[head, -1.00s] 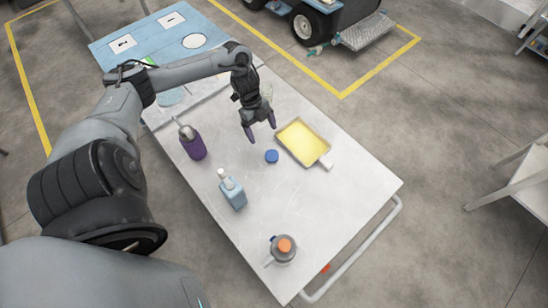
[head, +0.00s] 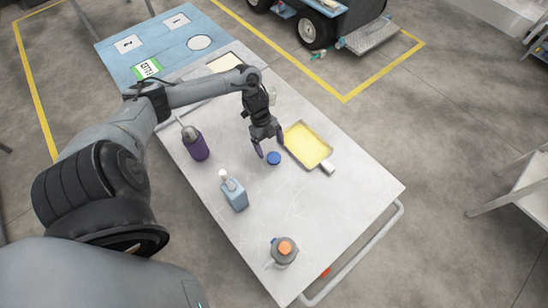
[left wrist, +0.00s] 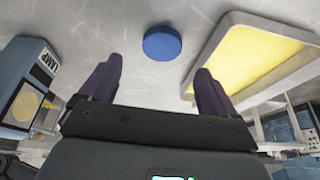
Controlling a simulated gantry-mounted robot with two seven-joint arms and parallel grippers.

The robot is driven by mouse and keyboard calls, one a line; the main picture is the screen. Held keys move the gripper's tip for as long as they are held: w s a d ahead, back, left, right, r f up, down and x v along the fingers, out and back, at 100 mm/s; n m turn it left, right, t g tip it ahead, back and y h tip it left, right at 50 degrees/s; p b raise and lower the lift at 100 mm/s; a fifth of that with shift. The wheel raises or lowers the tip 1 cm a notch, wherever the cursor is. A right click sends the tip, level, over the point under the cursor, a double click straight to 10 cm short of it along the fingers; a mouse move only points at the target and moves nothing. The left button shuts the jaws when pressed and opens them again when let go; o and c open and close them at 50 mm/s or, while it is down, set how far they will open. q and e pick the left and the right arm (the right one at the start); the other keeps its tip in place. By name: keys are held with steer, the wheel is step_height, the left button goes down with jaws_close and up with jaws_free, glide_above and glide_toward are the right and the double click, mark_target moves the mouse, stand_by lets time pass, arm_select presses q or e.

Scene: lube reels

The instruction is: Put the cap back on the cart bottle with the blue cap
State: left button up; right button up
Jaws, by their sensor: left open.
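A round blue cap (head: 274,158) lies on the pale metal cart top (head: 325,205). In the left wrist view the cap (left wrist: 162,43) sits just beyond the fingertips, centred between them. My left gripper (head: 270,148) is open and empty, pointing down close beside the cap; its dark fingers also show in the left wrist view (left wrist: 159,72). A pale, clear object (head: 272,97) stands partly hidden behind my left wrist; I cannot tell whether it is the uncapped bottle. My right gripper is not in view.
A yellow-bottomed tray (head: 327,168) lies right of the cap. A purple bottle (head: 195,146), a light-blue pump bottle (head: 234,197) and a grey jug with an orange top (head: 284,251) stand on the cart. A blue surface (head: 165,45) adjoins its far end. The right front of the cart is clear.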

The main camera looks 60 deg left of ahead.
mark_target(274, 158)
arm_select(q)
steer(key=shift+f, duration=0.1)
steer(key=shift+x, duration=2.55)
steer(key=shift+a, duration=0.2)
steer(key=c, duration=1.1)
